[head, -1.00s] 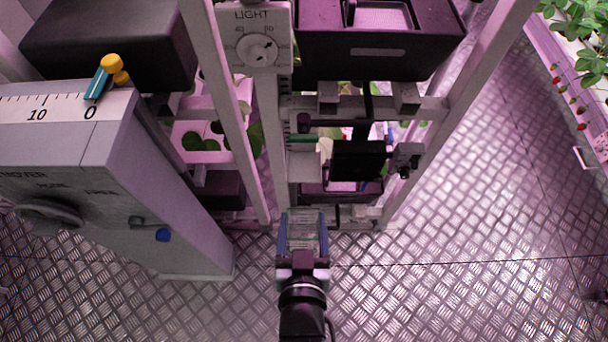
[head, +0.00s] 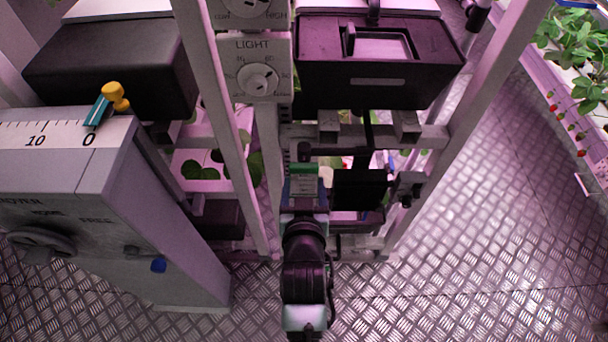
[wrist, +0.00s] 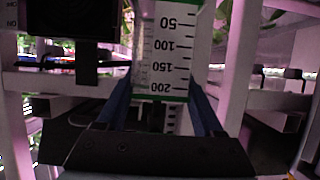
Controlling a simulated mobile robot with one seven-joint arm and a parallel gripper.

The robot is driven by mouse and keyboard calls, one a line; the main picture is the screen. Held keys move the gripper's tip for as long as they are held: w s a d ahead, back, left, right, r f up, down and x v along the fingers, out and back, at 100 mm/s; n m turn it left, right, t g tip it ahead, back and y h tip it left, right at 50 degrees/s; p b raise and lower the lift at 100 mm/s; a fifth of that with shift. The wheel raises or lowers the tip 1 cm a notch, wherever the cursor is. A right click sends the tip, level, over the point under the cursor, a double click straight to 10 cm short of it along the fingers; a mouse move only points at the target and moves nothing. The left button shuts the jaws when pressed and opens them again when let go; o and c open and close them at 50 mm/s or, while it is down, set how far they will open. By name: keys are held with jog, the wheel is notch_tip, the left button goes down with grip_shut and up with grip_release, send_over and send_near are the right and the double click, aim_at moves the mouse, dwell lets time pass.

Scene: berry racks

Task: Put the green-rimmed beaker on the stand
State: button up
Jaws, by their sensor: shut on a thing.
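The green-rimmed beaker is a pale vessel with a green band at its top, in the lower middle of the rack in the head view (head: 304,171). In the wrist view it fills the upper middle (wrist: 165,48), with marks from 50 to 200 upside down and a green edge beside the 200. My gripper (head: 304,194) is at the beaker, its blue fingers (wrist: 162,92) on either side, shut on it. My wrist hides the beaker's lower part in the head view. I cannot make out which part is the stand.
Rack posts (head: 470,105) flank the beaker. A black box (head: 359,190) is close on its right. A black tub (head: 375,86) and the LIGHT dial panel (head: 257,80) are above. A grey cabinet (head: 75,180) stands left. The floor (head: 480,270) at right is clear.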

aim_at(304, 179)
jog(key=w, duration=0.4)
jog(key=shift+f, duration=0.15)
jog(key=shift+s+f+b, duration=0.2)
jog(key=shift+f+b, duration=0.2)
jog(key=shift+f, duration=0.15)
jog(key=shift+f, duration=0.1)
jog(key=shift+f, duration=0.15)
jog(key=o, duration=1.5)
jog(key=shift+c, duration=0.2)
jog(key=shift+r, duration=0.2)
